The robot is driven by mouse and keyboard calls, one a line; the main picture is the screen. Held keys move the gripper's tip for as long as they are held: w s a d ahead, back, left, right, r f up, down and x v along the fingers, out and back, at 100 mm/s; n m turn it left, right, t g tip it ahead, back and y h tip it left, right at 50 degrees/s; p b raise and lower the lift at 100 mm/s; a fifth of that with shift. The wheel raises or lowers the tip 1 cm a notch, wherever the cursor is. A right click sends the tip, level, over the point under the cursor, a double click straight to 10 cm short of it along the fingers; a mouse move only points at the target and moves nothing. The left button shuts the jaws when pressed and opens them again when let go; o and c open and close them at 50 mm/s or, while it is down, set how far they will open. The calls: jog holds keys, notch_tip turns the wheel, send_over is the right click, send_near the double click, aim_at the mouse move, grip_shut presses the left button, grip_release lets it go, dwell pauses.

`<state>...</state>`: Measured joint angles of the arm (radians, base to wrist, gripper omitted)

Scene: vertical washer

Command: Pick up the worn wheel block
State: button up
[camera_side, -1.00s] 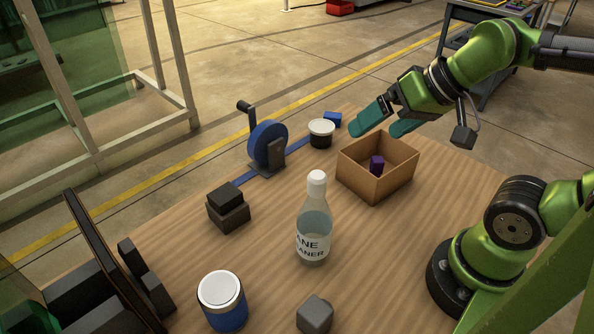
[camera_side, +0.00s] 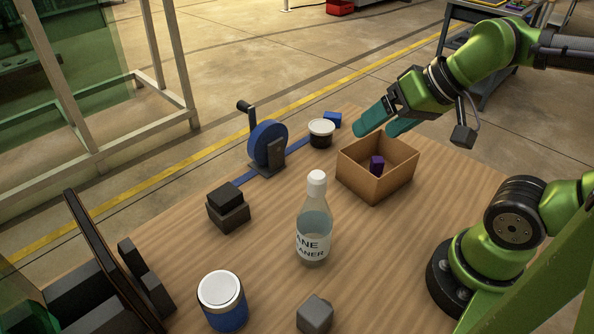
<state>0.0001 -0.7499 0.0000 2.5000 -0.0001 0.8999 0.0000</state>
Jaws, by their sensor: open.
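No label shows which block is the worn wheel block. A small purple block (camera_side: 377,163) is inside the open cardboard box (camera_side: 363,183). A small blue block (camera_side: 333,119) lies at the table's back edge. A dark block (camera_side: 223,195) sits on a dark base (camera_side: 230,214) at the left. A grey block (camera_side: 314,313) lies at the front. My gripper (camera_side: 376,130) has teal fingers, open and apart with nothing between them. It is in the air near the box's back edge, right of the blue block.
A clear bottle (camera_side: 314,222) stands mid-table. A blue wheel with a crank (camera_side: 268,143) stands at the back left. A white-lidded dark jar (camera_side: 321,133) is near it, and a blue jar (camera_side: 222,302) is at the front left. Bare wooden table (camera_side: 400,260) lies right of the bottle.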

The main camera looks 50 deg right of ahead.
notch_tip(320, 180, up, 4)
jog(key=n+g+h, duration=0.2)
jog(key=n+g, duration=0.5)
jog(key=n, duration=1.6)
send_over(317, 309)
jog(key=shift+m, duration=0.3)
notch_tip(317, 309, down, 22)
jog(key=shift+f, duration=0.1)
jog(key=shift+d+f, duration=0.1)
jog(key=shift+f, duration=2.7)
jog(key=c, duration=1.1)
